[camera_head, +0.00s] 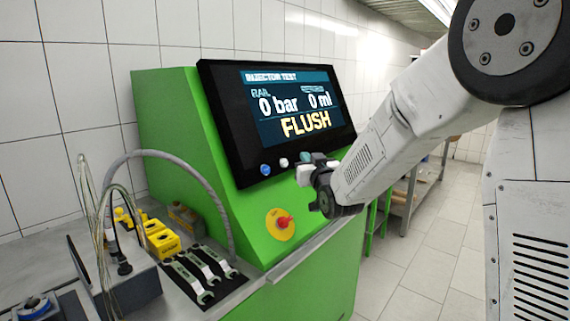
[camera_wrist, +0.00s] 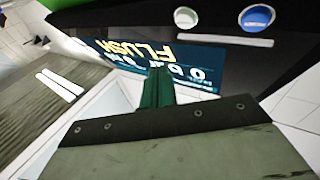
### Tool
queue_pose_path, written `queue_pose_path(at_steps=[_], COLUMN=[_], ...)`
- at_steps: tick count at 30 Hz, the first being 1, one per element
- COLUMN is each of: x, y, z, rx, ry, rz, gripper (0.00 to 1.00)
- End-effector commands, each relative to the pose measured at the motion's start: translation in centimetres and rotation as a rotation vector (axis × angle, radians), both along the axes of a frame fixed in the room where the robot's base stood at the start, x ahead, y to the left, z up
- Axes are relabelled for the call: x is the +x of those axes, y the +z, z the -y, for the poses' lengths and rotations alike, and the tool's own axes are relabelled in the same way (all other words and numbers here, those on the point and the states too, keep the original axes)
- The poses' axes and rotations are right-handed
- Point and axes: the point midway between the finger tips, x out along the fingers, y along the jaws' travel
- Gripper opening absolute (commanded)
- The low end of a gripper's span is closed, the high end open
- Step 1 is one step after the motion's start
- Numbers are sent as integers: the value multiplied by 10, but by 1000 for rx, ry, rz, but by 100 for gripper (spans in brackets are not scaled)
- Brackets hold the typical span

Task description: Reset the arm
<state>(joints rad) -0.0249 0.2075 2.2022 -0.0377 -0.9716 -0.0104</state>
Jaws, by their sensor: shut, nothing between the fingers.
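My gripper (camera_head: 318,172) is in front of the right part of the test bench's black screen panel, near its lower edge, with my arm reaching in from the right. In the wrist view the dark green fingers (camera_wrist: 158,88) are together, with nothing between them, and overlap the screen (camera_wrist: 150,62), which appears upside down. The screen (camera_head: 292,105) reads "0 bar", "0 ml" and "FLUSH". A blue button (camera_head: 265,169) and a white button (camera_head: 283,162) sit below it. I cannot tell whether the fingertips touch the panel.
The green bench cabinet (camera_head: 170,125) carries a red emergency stop on a yellow plate (camera_head: 281,223). Left of it are wrenches (camera_head: 205,270), yellow blocks (camera_head: 160,240), a grey hose (camera_head: 205,185) and cables. A workbench (camera_head: 415,190) stands behind my arm. The tiled floor (camera_head: 430,255) at right is clear.

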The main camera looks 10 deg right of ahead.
Motion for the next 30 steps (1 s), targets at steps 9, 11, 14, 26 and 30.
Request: queue_pose_path(at_steps=[9,11,14,26,30], x=[0,0,0,-37,-98], y=[0,0,0,-107,-131], z=[0,0,0,5,10], rx=[0,0,0,-20,-28], ry=[0,0,0,-18,-31], rz=[0,0,0,-560,-856], gripper=[0,0,0,0,0])
